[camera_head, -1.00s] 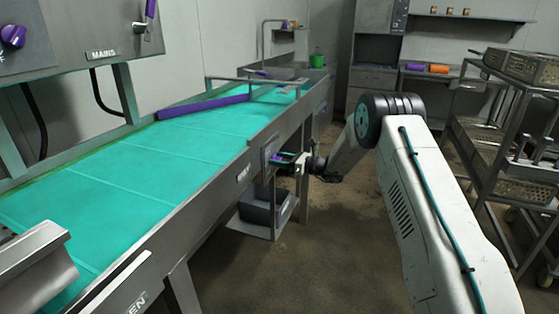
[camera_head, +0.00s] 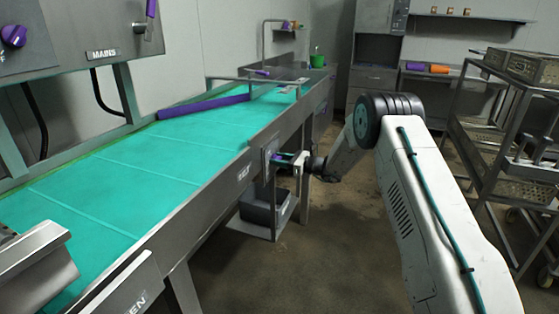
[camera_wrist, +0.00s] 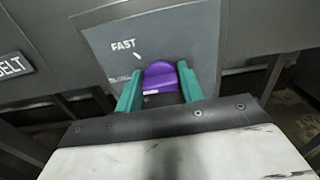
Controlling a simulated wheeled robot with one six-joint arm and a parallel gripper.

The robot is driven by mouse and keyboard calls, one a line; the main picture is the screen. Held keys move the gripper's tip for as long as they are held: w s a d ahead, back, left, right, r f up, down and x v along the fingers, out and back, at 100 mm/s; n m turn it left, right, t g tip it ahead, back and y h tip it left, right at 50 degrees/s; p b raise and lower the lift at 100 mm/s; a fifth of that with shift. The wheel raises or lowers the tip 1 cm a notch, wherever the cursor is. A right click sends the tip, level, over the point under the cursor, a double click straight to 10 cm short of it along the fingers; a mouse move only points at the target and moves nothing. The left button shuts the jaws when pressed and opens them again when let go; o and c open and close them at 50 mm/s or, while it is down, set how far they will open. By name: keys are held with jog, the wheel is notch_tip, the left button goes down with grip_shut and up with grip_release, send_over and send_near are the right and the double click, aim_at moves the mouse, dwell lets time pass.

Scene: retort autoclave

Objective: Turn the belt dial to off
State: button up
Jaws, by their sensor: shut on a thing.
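The belt dial (camera_wrist: 160,75) is a purple knob on a grey panel (camera_wrist: 190,35) in the wrist view. "FAST" shows above left of it, and a smaller, partly hidden word sits below that. My gripper (camera_wrist: 160,88) has its teal fingers shut on the dial, one on each side. The dial's lower part and any off mark are hidden, so I cannot tell its setting. In the head view my gripper (camera_head: 286,158) reaches the panel on the side of the conveyor. The conveyor's teal belt (camera_head: 150,165) runs lengthwise.
A "BELT" plate (camera_wrist: 10,66) is left of the panel. A grey bin (camera_head: 265,212) sits under the conveyor below my gripper. A purple bar (camera_head: 205,106) lies across the belt. A rack with metal trays (camera_head: 505,140) stands at right. Floor is open between rack and conveyor.

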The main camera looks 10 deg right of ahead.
jog(key=n, duration=0.4)
jog(key=shift+s+f+n, duration=0.1)
jog(key=shift+n, duration=2.2)
jog(key=o, duration=1)
jog(key=shift+a, duration=0.1)
jog(key=v, duration=0.8)
